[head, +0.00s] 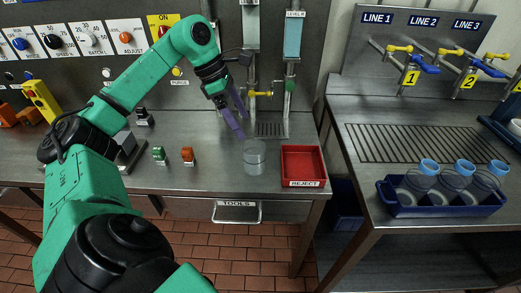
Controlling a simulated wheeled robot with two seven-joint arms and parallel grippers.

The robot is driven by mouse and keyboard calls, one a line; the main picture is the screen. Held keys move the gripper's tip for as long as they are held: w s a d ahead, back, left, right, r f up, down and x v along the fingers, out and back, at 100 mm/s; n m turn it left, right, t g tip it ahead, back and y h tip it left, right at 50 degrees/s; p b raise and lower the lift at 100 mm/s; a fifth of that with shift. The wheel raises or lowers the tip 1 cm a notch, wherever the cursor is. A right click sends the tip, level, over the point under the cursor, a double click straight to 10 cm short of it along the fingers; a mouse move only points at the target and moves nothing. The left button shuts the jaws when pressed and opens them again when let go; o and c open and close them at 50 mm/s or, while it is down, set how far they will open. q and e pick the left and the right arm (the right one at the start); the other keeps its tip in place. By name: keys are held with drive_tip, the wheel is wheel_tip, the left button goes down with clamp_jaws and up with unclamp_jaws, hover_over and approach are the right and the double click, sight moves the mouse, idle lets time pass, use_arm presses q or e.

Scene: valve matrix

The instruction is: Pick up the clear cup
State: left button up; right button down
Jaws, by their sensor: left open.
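The clear cup (254,160) stands upright on the steel bench, left of the red tray. It looks empty, though its inside is hard to make out. My left gripper (241,118) has purple fingers and is open. It is above and slightly left of the cup, apart from it, with one finger reaching down toward the cup's rim. My right gripper is not in view.
A red REJECT tray (303,182) sits right of the cup. A blue crate (440,210) with cups is on the right bench.

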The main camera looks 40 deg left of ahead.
sight(254, 148)
use_arm(q)
drive_tip(key=x, duration=0.4)
drive_tip(key=p+x, duration=0.1)
drive_tip(key=x, duration=0.4)
drive_tip(key=shift+s+f, duration=0.2)
drive_tip(key=shift+f, duration=0.45)
drive_tip(key=shift+w, duration=0.1)
drive_tip(key=c, duration=1.2)
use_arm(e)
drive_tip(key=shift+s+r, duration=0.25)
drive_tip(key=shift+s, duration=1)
